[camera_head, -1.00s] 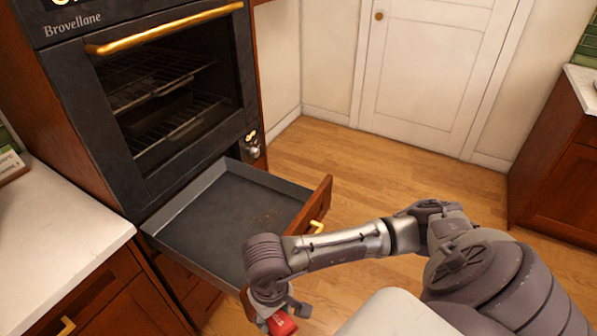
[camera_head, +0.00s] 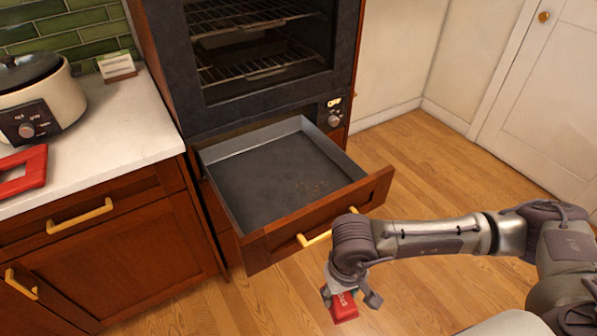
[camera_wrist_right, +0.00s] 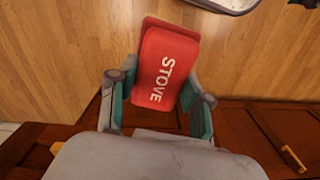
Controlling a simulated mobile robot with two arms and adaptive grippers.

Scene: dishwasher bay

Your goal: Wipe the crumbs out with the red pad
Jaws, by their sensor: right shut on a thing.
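The open drawer (camera_head: 232,205) below the oven has a dark grey inside. In the right wrist view the pad (camera_wrist_right: 168,68) sits between the two fingers and bears the word STOVE. My left gripper is not in view.
The oven (camera_head: 262,97) is above the drawer. A white counter (camera_head: 110,135) at left holds a cooker (camera_head: 38,98), a red frame-like item (camera_head: 22,172) and a small card.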

